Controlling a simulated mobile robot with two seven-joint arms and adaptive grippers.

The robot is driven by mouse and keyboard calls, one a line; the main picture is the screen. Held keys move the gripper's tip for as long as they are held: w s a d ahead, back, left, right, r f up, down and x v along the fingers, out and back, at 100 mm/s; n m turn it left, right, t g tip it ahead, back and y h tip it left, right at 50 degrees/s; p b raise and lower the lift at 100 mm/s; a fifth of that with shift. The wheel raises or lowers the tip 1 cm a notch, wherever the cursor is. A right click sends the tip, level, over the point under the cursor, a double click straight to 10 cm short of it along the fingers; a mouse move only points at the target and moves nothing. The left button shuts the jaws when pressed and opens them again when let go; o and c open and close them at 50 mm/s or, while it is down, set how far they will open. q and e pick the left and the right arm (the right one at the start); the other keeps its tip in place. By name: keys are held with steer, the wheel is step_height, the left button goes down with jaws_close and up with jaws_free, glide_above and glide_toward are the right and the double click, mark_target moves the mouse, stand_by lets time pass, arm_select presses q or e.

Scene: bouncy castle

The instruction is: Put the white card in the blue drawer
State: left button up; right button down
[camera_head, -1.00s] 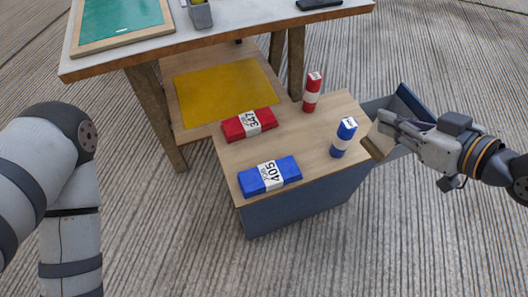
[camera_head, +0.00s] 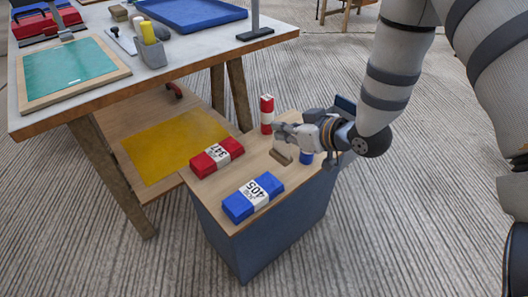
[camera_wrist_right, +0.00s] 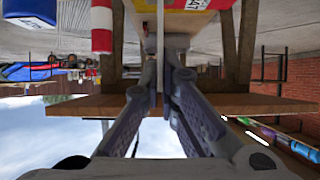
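My right gripper (camera_head: 281,146) is above the cabinet's wooden top, its fingers close together. A thin, flat, tan-looking piece (camera_head: 282,157) sits at its fingertips. In the right wrist view the fingers (camera_wrist_right: 166,62) close on a thin strip (camera_wrist_right: 160,28) seen edge-on. This may be the white card; its face is not clear, and no other white card shows. The blue drawer (camera_head: 345,104) sticks out at the cabinet's far right side, mostly hidden behind my right gripper and arm. My left gripper is out of view.
On the cabinet top (camera_head: 225,188) are a red packet (camera_head: 217,157), a blue packet (camera_head: 253,197), a red cylinder (camera_head: 267,114) and a partly hidden blue cylinder (camera_head: 306,158). Floor in front is clear.

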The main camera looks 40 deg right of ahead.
steer(key=w+f+b, duration=0.1)
steer(key=w+f, duration=0.1)
steer(key=f, duration=0.1)
steer(key=w+f+b, duration=0.1)
steer(key=w+f, duration=0.1)
steer(key=f, duration=0.1)
steer(key=w+d+f+b, duration=0.1)
steer(key=w+f, duration=0.1)
steer(key=f, duration=0.2)
steer(key=shift+w+f+b, duration=0.1)
steer(key=shift+w+b, duration=0.25)
steer(key=shift+b, duration=0.05)
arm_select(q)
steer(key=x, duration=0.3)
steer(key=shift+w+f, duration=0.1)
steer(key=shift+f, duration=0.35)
arm_select(e)
steer(key=c, duration=1.8)
jaws_free()
